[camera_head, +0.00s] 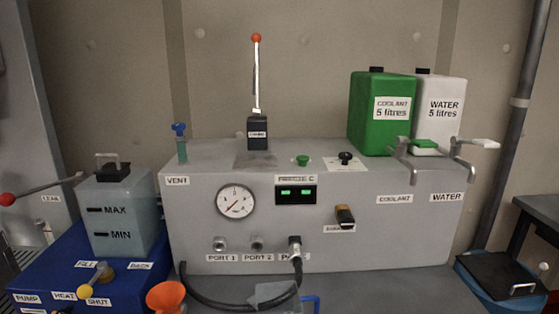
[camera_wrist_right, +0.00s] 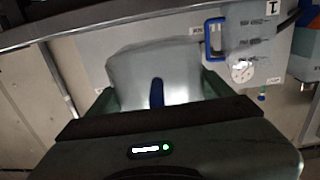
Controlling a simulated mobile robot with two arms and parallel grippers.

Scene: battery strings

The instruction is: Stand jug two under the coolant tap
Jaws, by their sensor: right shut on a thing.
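In the right wrist view my right gripper (camera_wrist_right: 160,92) is shut on a translucent grey jug (camera_wrist_right: 155,62) with a blue handle (camera_wrist_right: 157,92). No number shows on the held jug. Another jug, jug one (camera_wrist_right: 248,42), with a blue handle and a "1" label, stands apart from it. In the head view the coolant tap (camera_head: 403,160), with a green lever, juts from below the green coolant tank (camera_head: 382,130). Neither gripper shows in the head view.
The water tap (camera_head: 460,160) is close right of the coolant tap. A black hose (camera_head: 225,303) loops from a port on the grey panel box (camera_head: 400,240). An orange funnel (camera_head: 166,297) and a blue pump unit (camera_head: 60,270) are at left. Below the taps looks clear.

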